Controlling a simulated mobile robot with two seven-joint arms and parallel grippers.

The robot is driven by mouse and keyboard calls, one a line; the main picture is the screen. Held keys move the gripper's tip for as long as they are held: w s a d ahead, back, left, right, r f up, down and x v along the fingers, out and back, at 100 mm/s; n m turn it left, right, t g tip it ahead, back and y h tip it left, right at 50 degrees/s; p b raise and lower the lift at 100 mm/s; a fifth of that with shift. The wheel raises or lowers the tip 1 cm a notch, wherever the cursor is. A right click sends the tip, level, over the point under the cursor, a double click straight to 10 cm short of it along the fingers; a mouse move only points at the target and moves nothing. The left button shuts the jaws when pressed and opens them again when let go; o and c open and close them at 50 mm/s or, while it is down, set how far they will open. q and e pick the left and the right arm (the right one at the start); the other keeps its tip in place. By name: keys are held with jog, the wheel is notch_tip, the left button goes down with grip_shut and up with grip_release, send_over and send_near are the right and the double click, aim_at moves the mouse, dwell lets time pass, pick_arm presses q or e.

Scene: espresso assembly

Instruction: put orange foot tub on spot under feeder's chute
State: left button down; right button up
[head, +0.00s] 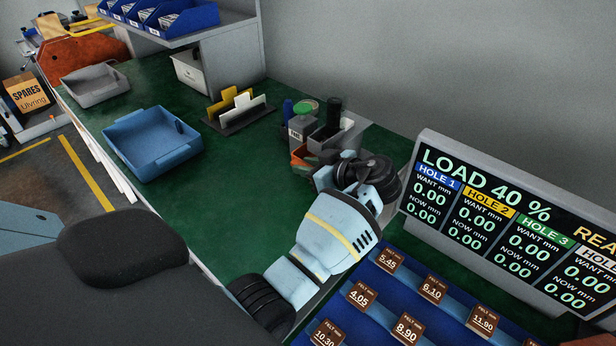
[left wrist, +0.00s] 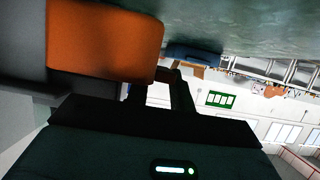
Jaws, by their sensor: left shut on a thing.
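The orange tub (head: 301,157) shows in the head view as a small orange patch at the back of the green bench, beside a grey caddy of bottles. It is partly hidden by my left gripper (head: 322,170). In the left wrist view the orange tub (left wrist: 105,40) is large, at the upper left. My left gripper (left wrist: 160,88) is shut on its edge. Whether the tub touches the bench cannot be told. I cannot make out the feeder's chute or the spot under it for certain. My right gripper is not in view.
A grey caddy (head: 345,138) with bottles stands close behind the gripper. A display (head: 510,220) reading LOAD 40 % and a blue felt tray (head: 380,300) lie to the right. A blue bin (head: 153,143) and a card holder (head: 238,112) stand left. Bench between them is clear.

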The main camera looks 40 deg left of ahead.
pick_arm(q)
jog(key=shift+f, duration=1.7)
jog(key=shift+f, duration=0.15)
jog(key=c, duration=1.2)
grip_release()
jog(key=shift+d+r, duration=0.15)
jog(key=shift+r, duration=0.1)
jog(key=shift+b+v, duration=0.4)
jog(key=shift+v, duration=3.15)
